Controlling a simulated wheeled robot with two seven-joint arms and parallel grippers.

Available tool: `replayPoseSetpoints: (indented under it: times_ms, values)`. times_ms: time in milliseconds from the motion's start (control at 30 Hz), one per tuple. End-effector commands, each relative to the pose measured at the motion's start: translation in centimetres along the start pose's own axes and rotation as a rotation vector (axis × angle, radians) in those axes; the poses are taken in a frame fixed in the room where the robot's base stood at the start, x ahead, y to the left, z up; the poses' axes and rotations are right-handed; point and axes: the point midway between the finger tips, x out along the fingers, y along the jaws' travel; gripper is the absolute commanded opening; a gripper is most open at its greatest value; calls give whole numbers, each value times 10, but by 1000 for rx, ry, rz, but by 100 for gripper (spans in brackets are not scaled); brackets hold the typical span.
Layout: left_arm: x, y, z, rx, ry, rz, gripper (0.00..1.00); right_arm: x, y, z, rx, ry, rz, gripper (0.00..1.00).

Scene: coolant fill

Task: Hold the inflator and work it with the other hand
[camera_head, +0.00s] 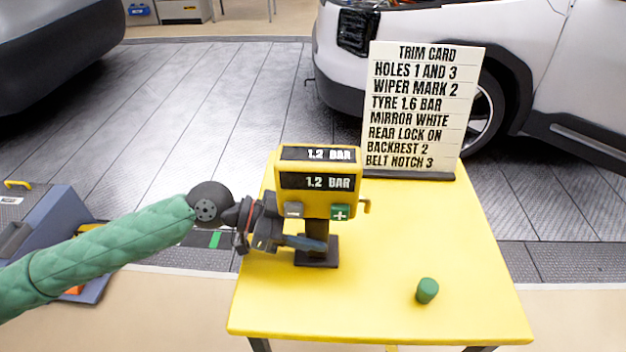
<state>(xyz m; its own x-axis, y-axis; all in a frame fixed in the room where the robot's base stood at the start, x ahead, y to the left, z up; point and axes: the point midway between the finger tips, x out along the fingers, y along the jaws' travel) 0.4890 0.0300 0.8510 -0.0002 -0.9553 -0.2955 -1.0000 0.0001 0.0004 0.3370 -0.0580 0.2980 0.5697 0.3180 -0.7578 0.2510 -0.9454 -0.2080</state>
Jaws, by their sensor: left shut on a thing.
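The inflator (319,160) is a yellow box on a dark post and foot, upright on the yellow table (420,240). Its two dark displays both read 1.2 BAR. A grey minus button (293,210) and a green plus button (340,212) sit below them. My left gripper (312,243) comes in from the left and is shut on the inflator's post, under the box; the post partly hides the fingertips. My right gripper is not in view. The trim card (425,105) stands behind and reads TYRE 1.6 BAR.
A small green cylinder (427,291) stands on the table at the front right. The table around it is clear. A blue-grey unit (62,235) stands on the floor at left.

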Motion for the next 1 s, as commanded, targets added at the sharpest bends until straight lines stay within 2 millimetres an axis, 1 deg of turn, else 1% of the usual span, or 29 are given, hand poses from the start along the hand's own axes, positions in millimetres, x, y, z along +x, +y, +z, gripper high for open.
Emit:
replayPoseSetpoints:
  times_ms: [367, 400, 500, 833, 933, 1000]
  values:
    - [0, 0, -1, 1, 1, 0, 31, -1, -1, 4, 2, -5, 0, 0]
    - [0, 0, -1, 1, 1, 0, 57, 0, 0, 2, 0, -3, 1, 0]
    - [0, 0, -1, 1, 1, 0, 74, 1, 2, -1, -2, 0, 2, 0]
    - [-2, 0, 0, 0, 0, -1, 74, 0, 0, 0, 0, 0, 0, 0]
    - [-9, 0, 0, 0, -1, -2, 74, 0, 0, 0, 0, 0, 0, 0]
    - [-16, 0, 1, -1, -1, -2, 74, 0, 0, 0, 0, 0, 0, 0]
